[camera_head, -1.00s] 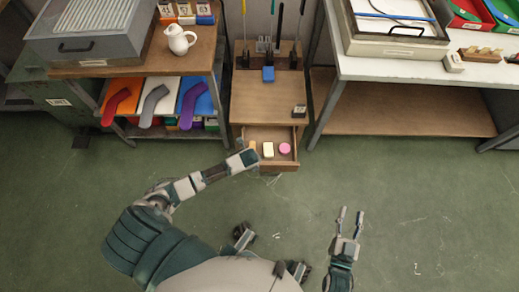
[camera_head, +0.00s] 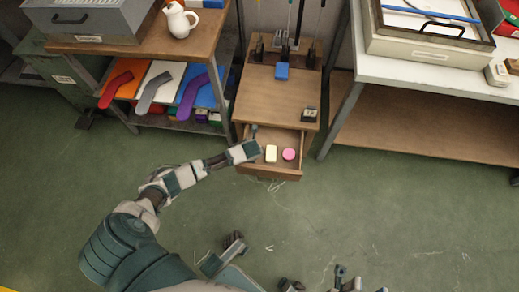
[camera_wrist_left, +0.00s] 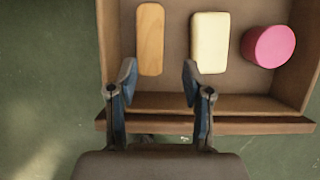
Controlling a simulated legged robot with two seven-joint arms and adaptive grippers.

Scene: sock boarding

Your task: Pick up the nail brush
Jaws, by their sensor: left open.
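A wooden block, which looks like the nail brush (camera_wrist_left: 150,38), lies at the left in the open drawer (camera_wrist_left: 250,104) in the left wrist view. Its bristles do not show. My left gripper (camera_wrist_left: 158,76) is open and empty, its fingertips apart at the lower end of the brush. In the head view my left gripper (camera_head: 258,144) is at the drawer's left side and hides the brush. My right gripper (camera_head: 358,280) is partly cut off at the bottom edge; its jaws are not clear.
A cream block (camera_wrist_left: 209,42) and a pink round piece (camera_wrist_left: 269,46) lie right of the brush in the drawer. The drawer's front wall is close under my left fingers. A shelf unit (camera_head: 130,45) stands left, a white table (camera_head: 420,72) right.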

